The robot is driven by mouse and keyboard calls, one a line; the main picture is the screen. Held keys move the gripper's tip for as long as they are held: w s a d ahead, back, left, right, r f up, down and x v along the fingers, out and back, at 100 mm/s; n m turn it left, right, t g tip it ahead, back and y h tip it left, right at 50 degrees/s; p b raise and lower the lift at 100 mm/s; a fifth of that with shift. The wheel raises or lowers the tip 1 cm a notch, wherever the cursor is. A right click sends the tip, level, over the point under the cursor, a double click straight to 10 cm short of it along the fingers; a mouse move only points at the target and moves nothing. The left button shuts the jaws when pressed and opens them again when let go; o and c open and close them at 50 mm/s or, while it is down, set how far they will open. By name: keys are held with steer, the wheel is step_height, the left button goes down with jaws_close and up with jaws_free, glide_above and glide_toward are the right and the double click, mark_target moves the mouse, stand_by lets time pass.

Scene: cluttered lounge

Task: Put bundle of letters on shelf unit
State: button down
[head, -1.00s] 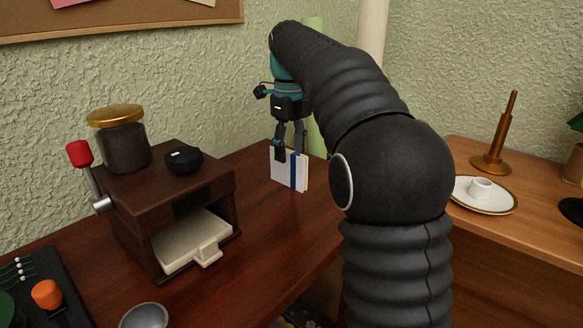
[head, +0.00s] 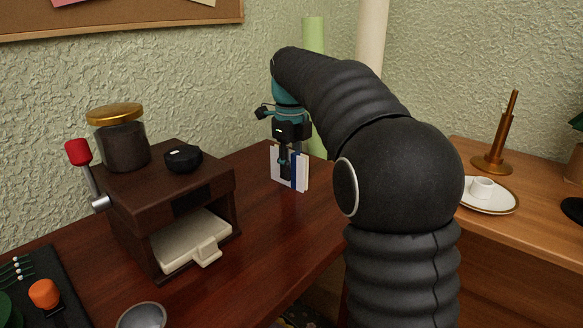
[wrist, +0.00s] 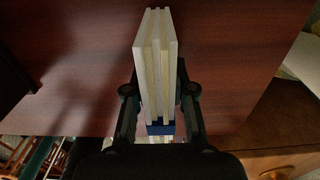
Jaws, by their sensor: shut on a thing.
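The bundle of letters (head: 302,172) is a small white stack with a blue band, standing upright on the dark red-brown desk in the head view. My gripper (head: 284,168) comes down on it from above and is shut on it. In the wrist view the bundle (wrist: 155,65) shows its pale edges between the two fingers of my gripper (wrist: 158,95), with the blue band near the palm. I cannot make out a shelf unit for certain in these frames.
A dark wooden box-like machine (head: 190,185) with a gold-lidded jar (head: 122,140) stands left of the bundle. A grey bowl (head: 142,316) is near the front. A lighter wooden surface at right holds a white plate (head: 500,205) and a brass stand (head: 497,150).

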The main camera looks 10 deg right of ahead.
mark_target(291, 151)
steer(key=shift+r, duration=0.1)
steer(key=shift+r, duration=0.5)
step_height(291, 151, up, 3)
steer(key=shift+f+p, duration=0.1)
steer(key=shift+p, duration=0.3)
steer(key=s+d+r, duration=0.6)
steer(key=d+r, duration=0.1)
steer(key=d, duration=0.3)
